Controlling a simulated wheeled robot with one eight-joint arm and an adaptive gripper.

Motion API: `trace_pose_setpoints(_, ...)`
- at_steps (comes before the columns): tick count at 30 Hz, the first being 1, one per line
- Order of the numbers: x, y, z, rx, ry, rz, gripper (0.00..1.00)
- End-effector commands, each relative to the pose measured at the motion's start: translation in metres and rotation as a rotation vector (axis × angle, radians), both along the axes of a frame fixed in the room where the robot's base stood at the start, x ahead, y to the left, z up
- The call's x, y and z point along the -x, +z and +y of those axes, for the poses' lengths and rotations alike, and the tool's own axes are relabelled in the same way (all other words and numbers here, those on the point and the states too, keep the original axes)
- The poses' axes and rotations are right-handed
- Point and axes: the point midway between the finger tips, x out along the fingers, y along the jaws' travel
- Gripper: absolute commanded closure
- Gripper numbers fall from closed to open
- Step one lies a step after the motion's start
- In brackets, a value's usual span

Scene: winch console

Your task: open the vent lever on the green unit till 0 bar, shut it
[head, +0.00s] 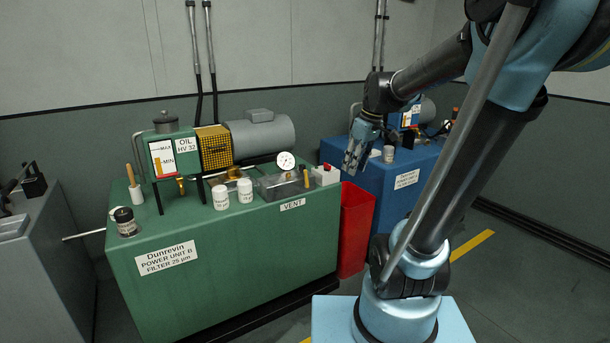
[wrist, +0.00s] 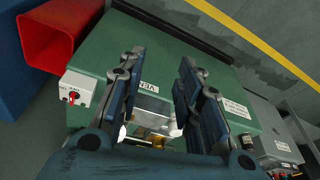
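The green unit (head: 220,265) fills the middle of the head view and lies below my gripper in the wrist view (wrist: 215,75). Its VENT label (head: 292,204) is at the right of the front edge. Above it a small upright handle (head: 306,178), apparently the vent lever, stands beside a grey metal block (head: 274,187). The block shows between my fingers in the wrist view (wrist: 152,112); the lever is not clear there. The round white gauge (head: 285,161) is too small to read. My gripper (head: 350,168) is open and empty, above and right of the lever, apart from it.
A white switch box (head: 326,175) stands at the unit's right end. A red bin (head: 355,225) and a blue unit (head: 395,195) are beyond it. White cups (head: 221,197) and a grey motor (head: 262,138) crowd the top. A grey cabinet (head: 50,260) stands left.

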Motion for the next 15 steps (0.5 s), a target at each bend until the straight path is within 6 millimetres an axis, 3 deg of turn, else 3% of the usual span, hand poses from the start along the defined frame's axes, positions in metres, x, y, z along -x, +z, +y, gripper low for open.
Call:
trace_pose_setpoints(6,-0.067,0.02,0.029,-0.028,0.232,-0.035,0.68)
trace_pose_setpoints(15,-0.154,0.03,0.071,-0.069,0.544,-0.101,0.68)
